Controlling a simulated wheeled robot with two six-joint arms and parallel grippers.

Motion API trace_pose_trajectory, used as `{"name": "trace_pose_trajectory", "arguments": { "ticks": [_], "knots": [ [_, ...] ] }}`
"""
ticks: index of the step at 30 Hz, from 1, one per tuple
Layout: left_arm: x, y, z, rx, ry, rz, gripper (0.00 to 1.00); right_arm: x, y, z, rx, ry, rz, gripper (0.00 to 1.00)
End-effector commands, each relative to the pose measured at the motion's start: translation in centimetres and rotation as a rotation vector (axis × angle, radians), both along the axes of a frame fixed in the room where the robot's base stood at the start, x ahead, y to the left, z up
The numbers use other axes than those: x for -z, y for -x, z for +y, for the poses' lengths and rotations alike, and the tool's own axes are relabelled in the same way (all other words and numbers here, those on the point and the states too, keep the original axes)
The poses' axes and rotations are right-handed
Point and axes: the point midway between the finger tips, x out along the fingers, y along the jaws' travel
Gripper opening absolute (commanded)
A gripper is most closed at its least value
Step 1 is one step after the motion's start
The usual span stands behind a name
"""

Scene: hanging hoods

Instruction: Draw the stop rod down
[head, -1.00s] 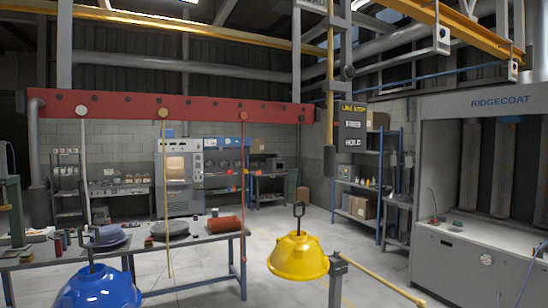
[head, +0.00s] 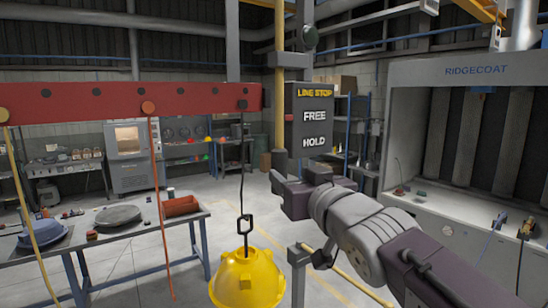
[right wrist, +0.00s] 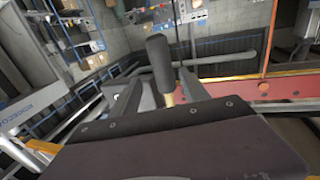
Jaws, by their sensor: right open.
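The stop rod (head: 281,100) is a yellow upright rod beside the LINE STOP board (head: 314,118), which reads FREE above HOLD. Its dark grip (head: 279,160) hangs at the lower end, level with the board's lower part. My right gripper (head: 281,188) is open at the grip's lower end in the head view. In the right wrist view, the dark grip (right wrist: 158,62) shows between the two spread fingers of my right gripper (right wrist: 160,92), with a bit of yellow rod below it. I cannot tell whether the fingers touch it. My left gripper is out of view.
A yellow hood (head: 247,277) hangs on a hook below the red rail (head: 200,101), left of my right arm. An orange cord (head: 158,190) and a yellow cord (head: 20,190) hang further left. A workbench (head: 120,238) stands behind them. The RIDGECOAT booth (head: 475,72) is at right.

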Motion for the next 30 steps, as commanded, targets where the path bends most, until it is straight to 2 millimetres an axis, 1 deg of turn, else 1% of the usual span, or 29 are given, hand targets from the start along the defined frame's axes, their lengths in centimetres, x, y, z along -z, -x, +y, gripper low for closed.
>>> {"name": "trace_pose_trajectory", "arguments": {
  "ticks": [2,4,12,15,19,25,26,27,29,30],
  "knots": [
    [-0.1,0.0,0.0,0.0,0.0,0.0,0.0,0.1,-0.4,0.1,0.001,0.001,0.003,0.53],
    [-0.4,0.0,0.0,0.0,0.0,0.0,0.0,0.1,-1.4,0.5,0.001,0.001,0.006,0.53],
    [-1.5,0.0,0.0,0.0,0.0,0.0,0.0,0.2,-6.6,2.5,0.001,0.003,0.007,0.53],
    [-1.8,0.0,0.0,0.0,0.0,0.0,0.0,0.1,-7.8,2.9,0.001,0.001,0.006,0.53],
    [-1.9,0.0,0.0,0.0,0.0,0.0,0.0,0.2,-8.5,3.2,0.001,0.002,0.005,0.53],
    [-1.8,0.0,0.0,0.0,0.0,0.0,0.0,0.3,-8.6,3.2,0.002,0.002,0.005,0.53],
    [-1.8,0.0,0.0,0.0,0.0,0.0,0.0,0.3,-8.5,3.2,0.002,0.002,0.005,0.51],
    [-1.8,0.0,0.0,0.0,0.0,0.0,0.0,0.3,-8.5,3.2,0.002,0.002,0.005,0.4],
    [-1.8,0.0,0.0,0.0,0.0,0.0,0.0,0.3,-8.5,3.2,0.002,0.002,0.005,0.23],
    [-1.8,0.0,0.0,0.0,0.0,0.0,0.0,0.3,-8.5,3.2,0.001,0.002,0.005,0.12]
  ]
}}
